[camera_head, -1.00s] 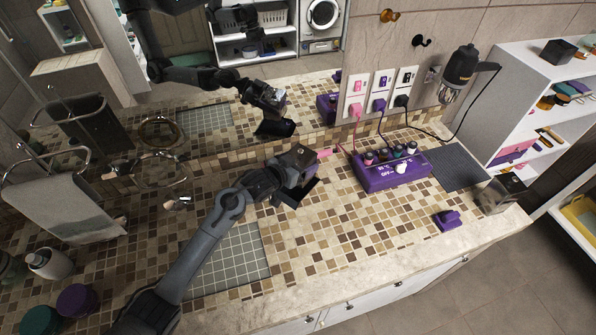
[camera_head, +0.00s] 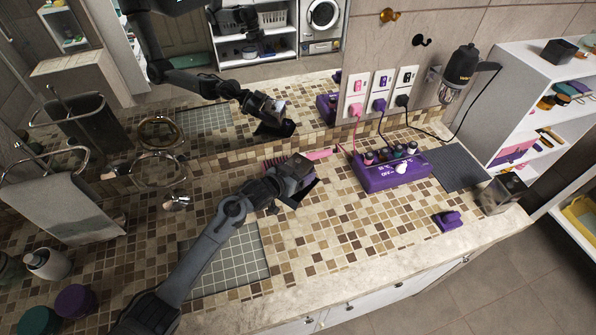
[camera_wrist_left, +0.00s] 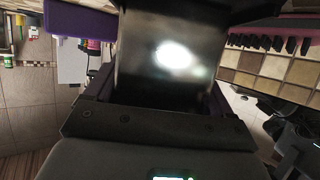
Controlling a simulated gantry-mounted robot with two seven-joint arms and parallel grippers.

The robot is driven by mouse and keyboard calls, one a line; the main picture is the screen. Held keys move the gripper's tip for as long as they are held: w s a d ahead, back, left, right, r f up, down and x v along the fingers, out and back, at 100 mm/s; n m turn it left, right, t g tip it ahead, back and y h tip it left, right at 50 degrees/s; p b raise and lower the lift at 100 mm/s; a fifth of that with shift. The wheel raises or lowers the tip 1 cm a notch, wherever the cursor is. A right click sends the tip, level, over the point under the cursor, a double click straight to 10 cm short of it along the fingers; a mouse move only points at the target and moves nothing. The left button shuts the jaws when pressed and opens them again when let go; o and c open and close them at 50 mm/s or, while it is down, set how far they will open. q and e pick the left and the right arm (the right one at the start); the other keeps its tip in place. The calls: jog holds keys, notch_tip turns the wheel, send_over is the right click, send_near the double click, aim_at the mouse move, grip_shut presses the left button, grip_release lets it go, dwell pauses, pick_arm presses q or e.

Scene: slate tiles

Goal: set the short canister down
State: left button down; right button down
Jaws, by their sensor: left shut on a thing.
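My left gripper (camera_head: 300,190) is over the tiled counter, behind the grey grid mat (camera_head: 228,262) and left of the purple box. In the left wrist view its jaws are shut on a dark, glossy, rounded body, which I take to be the short canister (camera_wrist_left: 165,65); a bright highlight shows on its side. In the head view the gripper and its dark parts mostly hide the canister. I cannot tell whether its base touches the counter. My right gripper is not in view.
A pink comb (camera_head: 318,154) lies just behind the gripper; its teeth show in the wrist view. A purple box (camera_head: 393,173) with several bottles, a dark mat (camera_head: 457,167) and a small purple item (camera_head: 447,220) are to the right.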

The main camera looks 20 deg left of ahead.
pick_arm(q)
grip_release()
jog(key=shift+r, duration=0.1)
